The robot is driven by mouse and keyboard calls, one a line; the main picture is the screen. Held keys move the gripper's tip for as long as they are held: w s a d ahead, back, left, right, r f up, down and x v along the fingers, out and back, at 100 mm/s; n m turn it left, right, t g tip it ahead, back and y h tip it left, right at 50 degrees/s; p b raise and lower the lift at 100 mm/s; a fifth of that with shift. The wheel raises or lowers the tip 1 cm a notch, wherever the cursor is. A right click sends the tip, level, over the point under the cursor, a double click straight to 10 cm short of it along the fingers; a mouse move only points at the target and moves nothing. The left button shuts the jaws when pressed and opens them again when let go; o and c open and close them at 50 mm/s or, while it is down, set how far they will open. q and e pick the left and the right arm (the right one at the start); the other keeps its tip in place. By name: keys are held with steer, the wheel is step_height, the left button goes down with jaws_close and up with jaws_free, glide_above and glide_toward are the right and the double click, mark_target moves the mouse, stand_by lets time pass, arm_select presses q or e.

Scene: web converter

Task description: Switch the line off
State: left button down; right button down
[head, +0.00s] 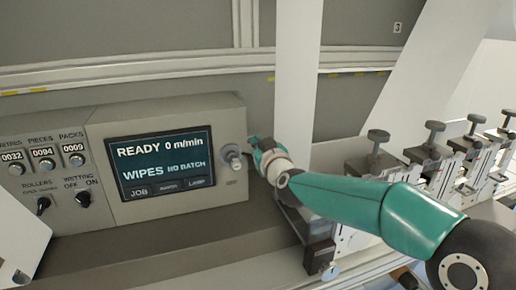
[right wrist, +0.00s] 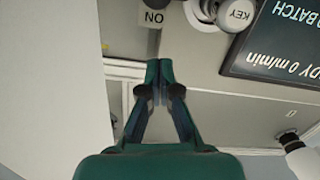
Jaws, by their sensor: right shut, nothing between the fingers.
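The grey control box (head: 170,110) stands at the left in the head view. Its screen (head: 163,165) reads READY, 0 m/min, WIPES, NO BATCH. A grey round control (head: 232,155) sits right of the screen. My right gripper (head: 256,143) is at the box's right edge, just right of the control. Its shut, empty fingertips also show in the right wrist view (right wrist: 159,70), apart from the KEY part in the picture.
Counters (head: 42,154) and two black knobs, rollers (head: 43,205) and wetting (head: 83,199), are left of the screen. A white web (head: 297,70) hangs behind my right gripper. Clamps with grey knobs (head: 378,137) line the right side.

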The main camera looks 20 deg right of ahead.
mark_target(241, 157)
arm_select(q)
steer(key=shift+r, duration=0.25)
arm_select(e)
steer(key=shift+w+d+f, duration=0.2)
steer(key=shift+w+f, duration=0.45)
steer(key=shift+f, duration=0.35)
steer(key=shift+w+d+f, duration=0.15)
steer(key=shift+w+f, duration=0.45)
steer(key=shift+f, duration=0.35)
